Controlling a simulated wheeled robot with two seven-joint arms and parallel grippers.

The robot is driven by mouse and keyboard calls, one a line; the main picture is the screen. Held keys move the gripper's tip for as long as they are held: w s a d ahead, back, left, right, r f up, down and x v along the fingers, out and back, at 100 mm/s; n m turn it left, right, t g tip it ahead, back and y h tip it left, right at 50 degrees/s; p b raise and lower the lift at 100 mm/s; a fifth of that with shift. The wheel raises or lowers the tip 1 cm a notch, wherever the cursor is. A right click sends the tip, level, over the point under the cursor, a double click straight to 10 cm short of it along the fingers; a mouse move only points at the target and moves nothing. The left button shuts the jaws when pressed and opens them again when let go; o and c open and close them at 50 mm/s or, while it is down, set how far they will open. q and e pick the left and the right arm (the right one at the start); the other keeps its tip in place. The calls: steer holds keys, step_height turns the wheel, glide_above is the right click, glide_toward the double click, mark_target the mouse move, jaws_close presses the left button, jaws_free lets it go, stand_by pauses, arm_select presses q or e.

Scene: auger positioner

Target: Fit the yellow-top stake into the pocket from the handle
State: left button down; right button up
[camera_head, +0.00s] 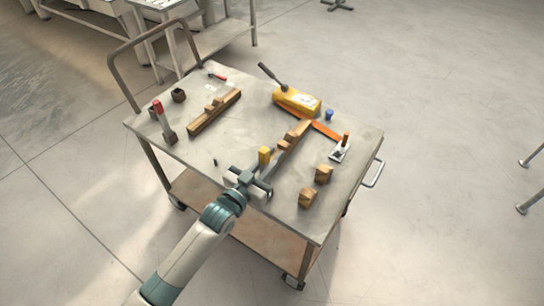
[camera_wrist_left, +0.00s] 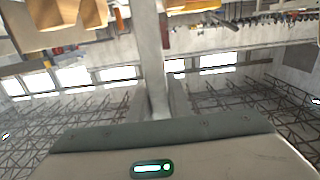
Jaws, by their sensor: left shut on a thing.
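The yellow-top stake shows its yellow block (camera_head: 264,155) in the head view, just beyond my left gripper (camera_head: 254,182). My left gripper is low over the trolley's near edge, shut on a grey bar (camera_wrist_left: 152,45), which runs between its fingers (camera_wrist_left: 157,98) in the left wrist view. The bar appears to be the stake's shaft; its yellow end is not visible in that view. A long wooden piece with a raised block (camera_head: 297,131) lies just beyond the stake. I cannot make out the pocket. My right gripper is not in view.
The trolley top (camera_head: 235,140) also holds a red-top stake (camera_head: 158,107), a second wooden beam (camera_head: 214,111), a yellow case (camera_head: 297,101), an orange strip (camera_head: 326,131), a small plane-like tool (camera_head: 340,150) and wooden blocks (camera_head: 307,197). Its middle left is mostly clear.

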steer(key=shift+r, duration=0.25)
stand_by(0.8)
